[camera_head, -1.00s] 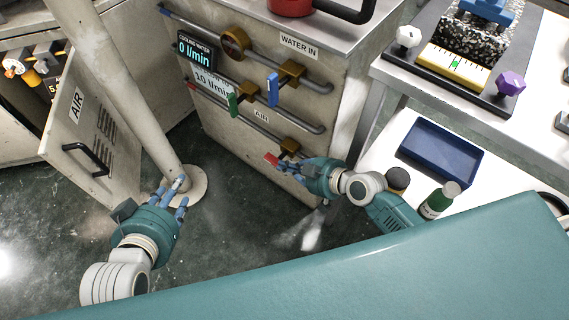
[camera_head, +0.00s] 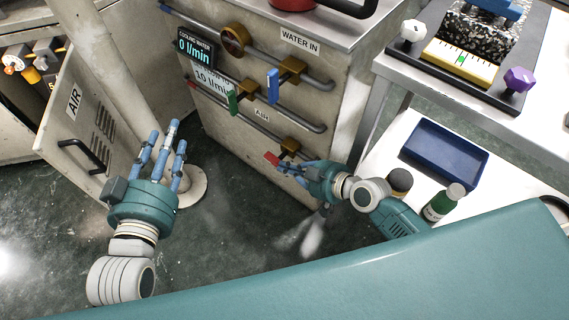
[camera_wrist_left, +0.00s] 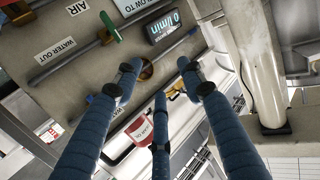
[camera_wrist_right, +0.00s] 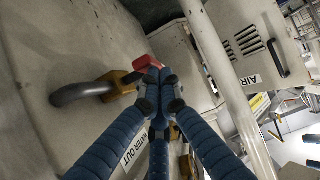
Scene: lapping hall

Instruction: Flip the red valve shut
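The red valve handle (camera_head: 271,158) sits on a brass valve body (camera_head: 289,146) on the lowest pipe of the cabinet front. In the right wrist view the red handle (camera_wrist_right: 147,63) shows just beyond my fingertips, with the brass body (camera_wrist_right: 122,82) to its left. My right gripper (camera_head: 290,167) is beside the handle. Its fingers are drawn together at the tips in the right wrist view (camera_wrist_right: 158,90). Whether they touch the handle I cannot tell. My left gripper (camera_head: 168,138) is open and empty, fingers spread, in front of the cabinets; it also shows in the left wrist view (camera_wrist_left: 158,85).
A green handle (camera_head: 232,102) and a blue handle (camera_head: 273,86) sit on pipes above. The cooling water display (camera_head: 194,47) reads 0 l/min. A pale post (camera_head: 112,75) and an open AIR door (camera_head: 80,130) stand left. A blue tray (camera_head: 447,154) lies on the right table.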

